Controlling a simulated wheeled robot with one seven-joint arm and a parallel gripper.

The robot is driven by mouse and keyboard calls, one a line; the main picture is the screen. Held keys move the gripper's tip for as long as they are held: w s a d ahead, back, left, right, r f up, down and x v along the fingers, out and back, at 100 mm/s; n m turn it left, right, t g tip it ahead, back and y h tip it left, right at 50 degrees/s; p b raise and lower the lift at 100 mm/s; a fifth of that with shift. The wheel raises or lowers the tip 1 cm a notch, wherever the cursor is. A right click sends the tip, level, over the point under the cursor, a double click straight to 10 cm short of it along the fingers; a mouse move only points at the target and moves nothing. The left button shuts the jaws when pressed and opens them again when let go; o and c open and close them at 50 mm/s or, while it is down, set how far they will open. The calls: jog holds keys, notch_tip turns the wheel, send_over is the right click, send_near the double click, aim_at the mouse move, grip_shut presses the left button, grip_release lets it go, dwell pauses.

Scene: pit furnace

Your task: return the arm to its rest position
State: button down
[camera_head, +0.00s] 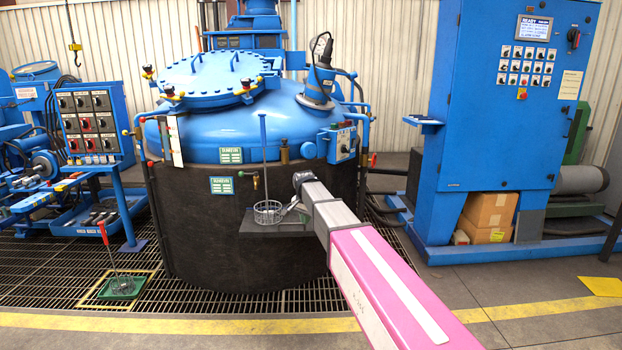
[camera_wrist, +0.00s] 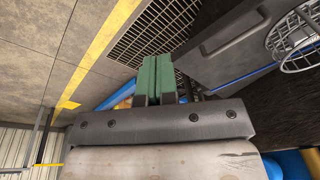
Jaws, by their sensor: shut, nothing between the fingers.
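My arm (camera_head: 380,285) reaches from the lower right toward the front of the dark furnace (camera_head: 190,235). My gripper shows in the wrist view with its green fingers (camera_wrist: 157,64) together and nothing between them. In the head view, the arm's end is just right of a wire basket (camera_head: 267,218) with a tall upright rod. The basket stands on a dark shelf (camera_head: 245,228) on the furnace front. In the wrist view, the basket (camera_wrist: 296,48) is at the upper right, apart from the fingers.
A blue control cabinet (camera_head: 480,140) stands at the right with cardboard boxes (camera_head: 490,210) in its base. A switch panel (camera_head: 92,120) is at the left. The floor in front is mostly clear.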

jog(key=s+d+f+n, duration=0.2)
jog(key=s+d+f, duration=0.3)
jog(key=s+d, duration=0.2)
jog(key=s+d+f+n+g, duration=0.1)
jog(key=s+d+f, duration=0.5)
jog(key=s, duration=0.6)
jog(key=s+d+f+n+g, duration=0.1)
jog(key=s+d+f+n, duration=0.2)
jog(key=s+d+f, duration=0.2)
jog(key=s+d, duration=0.3)
jog(key=s, duration=0.2)
jog(key=shift+s+f+n, duration=0.25)
jog(key=shift+f+n, duration=0.05)
jog(key=shift+f, duration=0.1)
jog(key=shift+d, duration=0.1)
